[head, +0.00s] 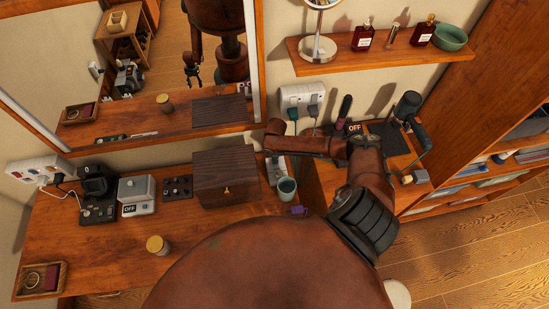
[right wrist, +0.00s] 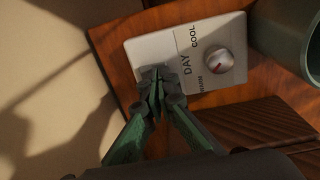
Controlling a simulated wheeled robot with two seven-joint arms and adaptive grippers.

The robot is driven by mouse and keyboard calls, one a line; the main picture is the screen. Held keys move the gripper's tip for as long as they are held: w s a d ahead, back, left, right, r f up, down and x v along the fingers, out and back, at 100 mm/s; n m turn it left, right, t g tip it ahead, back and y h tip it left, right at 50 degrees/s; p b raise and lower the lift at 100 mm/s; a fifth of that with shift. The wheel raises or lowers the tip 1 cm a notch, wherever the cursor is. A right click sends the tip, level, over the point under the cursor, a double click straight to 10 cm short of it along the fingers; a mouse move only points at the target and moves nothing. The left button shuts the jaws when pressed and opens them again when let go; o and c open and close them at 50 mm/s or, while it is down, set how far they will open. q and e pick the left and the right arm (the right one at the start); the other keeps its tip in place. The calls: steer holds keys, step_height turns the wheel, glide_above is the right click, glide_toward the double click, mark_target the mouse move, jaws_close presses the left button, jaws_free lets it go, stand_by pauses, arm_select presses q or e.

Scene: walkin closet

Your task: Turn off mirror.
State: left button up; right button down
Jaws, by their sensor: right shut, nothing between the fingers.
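The wall mirror (head: 172,75) fills the upper left of the head view, with room and robot parts reflected in it. A white control box (right wrist: 212,45) with a round silver knob (right wrist: 219,61) and the words DAY and COOL lies on the wooden counter in the right wrist view. In the head view the box (head: 283,168) is mostly hidden by my right gripper (head: 275,158). In the right wrist view my right gripper (right wrist: 157,88) is shut and empty, its tips over the box's end away from the knob. Contact cannot be told. My left gripper is not directly in view.
A green cup (head: 287,190) stands close beside the control box, and a dark wooden chest (head: 226,178) is on its left. A wall socket with plugs (head: 302,101) is above. A shelf (head: 380,50) with bottles and a round mirror (head: 318,46) is at upper right.

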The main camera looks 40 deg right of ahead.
steer(key=shift+r, duration=0.1)
steer(key=shift+r+p, duration=0.25)
steer(key=shift+p, duration=0.1)
steer(key=r+p, duration=0.4)
steer(key=shift+w+d+r, duration=0.1)
steer(key=shift+w+r, duration=0.05)
steer(key=shift+w, duration=0.15)
step_height(320, 180, up, 9)
steer(key=b, duration=0.1)
steer(key=shift+w+d+b, duration=0.3)
steer(key=shift+w+b, duration=0.05)
steer(key=shift+w, duration=0.1)
